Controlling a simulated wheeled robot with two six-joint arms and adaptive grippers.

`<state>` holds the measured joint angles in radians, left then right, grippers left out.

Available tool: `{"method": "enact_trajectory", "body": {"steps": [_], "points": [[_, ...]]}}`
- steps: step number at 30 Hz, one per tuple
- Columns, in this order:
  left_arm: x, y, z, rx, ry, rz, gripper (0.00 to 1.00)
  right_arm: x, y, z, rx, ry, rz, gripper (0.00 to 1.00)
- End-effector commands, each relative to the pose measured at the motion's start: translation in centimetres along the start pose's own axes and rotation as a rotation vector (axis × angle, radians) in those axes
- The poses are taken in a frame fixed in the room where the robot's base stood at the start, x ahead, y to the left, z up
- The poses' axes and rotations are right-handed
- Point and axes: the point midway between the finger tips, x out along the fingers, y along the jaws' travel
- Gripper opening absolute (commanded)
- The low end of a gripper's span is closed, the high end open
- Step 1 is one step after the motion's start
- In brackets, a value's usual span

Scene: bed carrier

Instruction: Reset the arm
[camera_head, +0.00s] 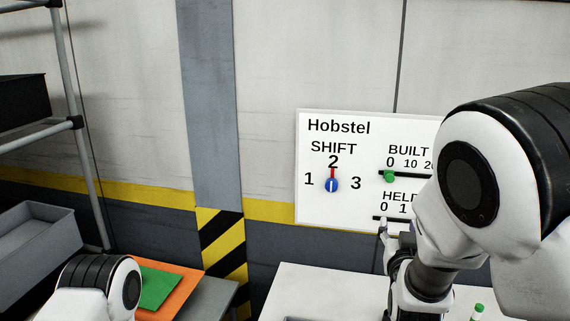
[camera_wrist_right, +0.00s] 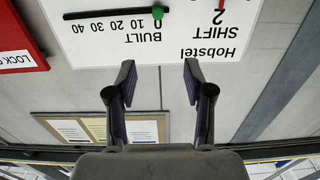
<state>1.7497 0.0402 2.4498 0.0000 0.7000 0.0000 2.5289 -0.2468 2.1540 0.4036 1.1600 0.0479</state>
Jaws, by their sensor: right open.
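My right arm (camera_head: 470,180) rises across the right side of the head view and covers part of a white board (camera_head: 350,210). The right gripper (camera_wrist_right: 158,76) is open and empty in the right wrist view, its two fingers apart and pointing toward the board, which looks upside down there. In the head view only a small part of this gripper (camera_head: 388,232) shows, just in front of the board's lower edge. Part of my left arm (camera_head: 98,285) shows at the lower left; its gripper is out of view.
The board bears a blue dial (camera_head: 331,185) with its red pointer toward 2, and a green slider (camera_head: 389,176) by the BUILT 0. A white table (camera_head: 310,285) stands below. A green-capped item (camera_head: 478,310) is at lower right. A grey bin (camera_head: 35,245) is at left.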

Motion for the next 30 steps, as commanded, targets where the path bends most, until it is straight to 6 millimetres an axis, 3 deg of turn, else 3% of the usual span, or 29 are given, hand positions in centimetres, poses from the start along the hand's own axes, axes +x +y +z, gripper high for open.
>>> {"method": "enact_trajectory", "body": {"steps": [11, 17, 20, 23, 27, 30], "points": [[0.0, 0.0, 0.0, 0.000, 0.001, 0.000, 0.65, -1.5, 1.2, 9.2, -0.036, -0.224, -0.017, 0.52], [0.0, 0.0, 0.0, 0.000, 0.000, 0.000, 0.65, -4.1, 2.3, 16.7, -0.064, -0.421, -0.033, 0.52], [0.0, 0.0, 0.0, 0.000, 0.000, 0.000, 0.65, -6.6, 3.2, 21.6, -0.081, -0.557, -0.045, 0.52], [0.0, 0.0, 0.0, 0.000, 0.000, 0.000, 0.65, -10.7, 4.5, 27.7, -0.102, -0.741, -0.062, 0.52], [0.0, 0.0, 0.0, 0.000, 0.000, 0.000, 0.65, -19.7, 6.7, 36.1, -0.129, -1.058, -0.093, 0.52], [0.0, 0.0, 0.0, 0.000, 0.000, 0.000, 0.65, -26.6, 8.2, 40.2, -0.140, -1.272, -0.118, 0.52]]}}
